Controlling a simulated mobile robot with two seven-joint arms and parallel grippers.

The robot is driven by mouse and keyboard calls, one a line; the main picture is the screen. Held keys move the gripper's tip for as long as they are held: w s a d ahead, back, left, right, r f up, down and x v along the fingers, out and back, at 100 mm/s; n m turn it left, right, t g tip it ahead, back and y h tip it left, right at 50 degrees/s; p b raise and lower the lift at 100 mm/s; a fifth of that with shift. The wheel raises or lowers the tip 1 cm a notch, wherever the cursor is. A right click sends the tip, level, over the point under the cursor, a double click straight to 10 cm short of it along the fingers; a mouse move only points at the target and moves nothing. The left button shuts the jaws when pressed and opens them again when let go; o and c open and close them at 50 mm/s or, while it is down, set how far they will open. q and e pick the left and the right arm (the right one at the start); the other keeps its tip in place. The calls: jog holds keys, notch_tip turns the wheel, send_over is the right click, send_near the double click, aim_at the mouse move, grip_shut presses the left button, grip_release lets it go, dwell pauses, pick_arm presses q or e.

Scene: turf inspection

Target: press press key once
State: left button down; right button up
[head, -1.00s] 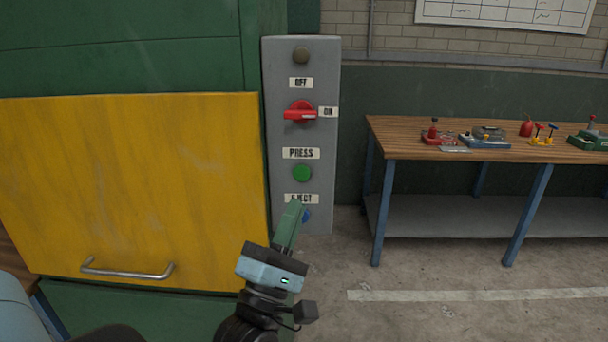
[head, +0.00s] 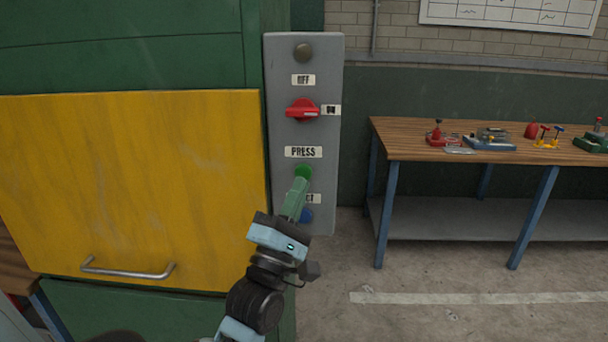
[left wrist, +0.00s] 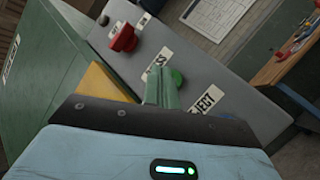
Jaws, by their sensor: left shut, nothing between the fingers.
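The green press key (head: 303,170) sits on the grey control panel (head: 331,135) under the PRESS label (head: 303,152). Its lower part is hidden behind the fingertips in the head view. My left gripper (head: 300,183) is shut and empty, its green fingers pointing up at the key's lower edge. In the left wrist view the green key (left wrist: 177,78) shows just right of the shut fingers (left wrist: 160,80). I cannot tell whether the tips touch it. My right gripper is not in view.
Above are a red switch (head: 302,110) and a dark lamp (head: 303,52). A blue button (head: 306,215) is below, partly covered. A yellow door (head: 140,185) with a handle (head: 128,272) is at left. A workbench (head: 480,148) with small objects stands at right; floor before it is clear.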

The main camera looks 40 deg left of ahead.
aim_at(303, 172)
pick_arm(q)
jog(key=shift+w+a, duration=0.45)
jog(key=shift+w, duration=0.25)
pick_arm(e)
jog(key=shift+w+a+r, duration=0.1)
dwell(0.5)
pick_arm(q)
jog(key=shift+w+a+r, duration=0.1)
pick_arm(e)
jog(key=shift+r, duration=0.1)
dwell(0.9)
pick_arm(q)
jog(key=shift+w+a, duration=0.15)
jog(key=shift+w, duration=0.1)
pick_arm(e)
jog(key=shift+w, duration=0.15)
